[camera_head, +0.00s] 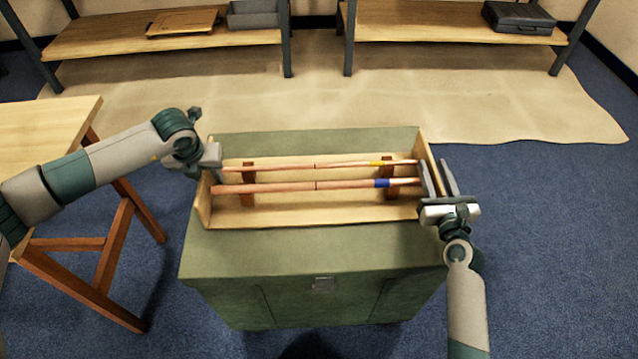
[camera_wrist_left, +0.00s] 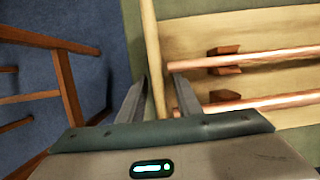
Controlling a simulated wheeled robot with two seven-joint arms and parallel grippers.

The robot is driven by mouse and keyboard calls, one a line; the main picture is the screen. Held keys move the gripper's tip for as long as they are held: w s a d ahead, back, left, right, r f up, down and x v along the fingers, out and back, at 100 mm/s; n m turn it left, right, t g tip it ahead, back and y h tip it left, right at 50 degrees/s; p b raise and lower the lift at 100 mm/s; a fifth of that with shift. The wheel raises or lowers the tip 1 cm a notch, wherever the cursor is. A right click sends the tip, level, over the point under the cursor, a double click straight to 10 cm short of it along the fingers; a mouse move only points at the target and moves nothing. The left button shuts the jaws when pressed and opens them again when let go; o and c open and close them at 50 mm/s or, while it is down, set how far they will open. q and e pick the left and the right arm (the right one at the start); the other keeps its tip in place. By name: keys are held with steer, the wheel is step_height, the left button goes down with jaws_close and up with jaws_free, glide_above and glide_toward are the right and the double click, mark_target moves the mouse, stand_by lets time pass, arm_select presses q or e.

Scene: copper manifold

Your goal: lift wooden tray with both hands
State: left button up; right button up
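The wooden tray (camera_head: 320,213) is a shallow light-wood box with raised end walls, level on the green cabinet. Two copper pipes lie lengthwise in it on dark wooden rests; the front pipe (camera_head: 275,187) has a blue band and the back pipe (camera_head: 290,166) a yellow one. My left gripper (camera_head: 213,162) is at the tray's left end. In the left wrist view its open fingers (camera_wrist_left: 158,88) stand on either side of the end wall (camera_wrist_left: 152,45), with gaps showing. My right gripper (camera_head: 438,178) is open at the right end wall, fingers apart; contact there is unclear.
The green cabinet (camera_head: 310,250) stands on blue carpet. A wooden table (camera_head: 45,130) stands at the left, near my left arm. Shelves at the back hold a wooden board (camera_head: 183,21), a grey bin (camera_head: 252,14) and a dark case (camera_head: 518,17). The space above the tray is clear.

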arm_select(q)
steer(key=shift+f, duration=0.15)
arm_select(e)
steer(key=shift+w, duration=0.15)
arm_select(q)
jaws_close()
arm_select(e)
jaws_close()
stand_by(1.0)
arm_select(q)
steer(key=shift+w, duration=0.15)
arm_select(e)
steer(key=shift+r, duration=0.15)
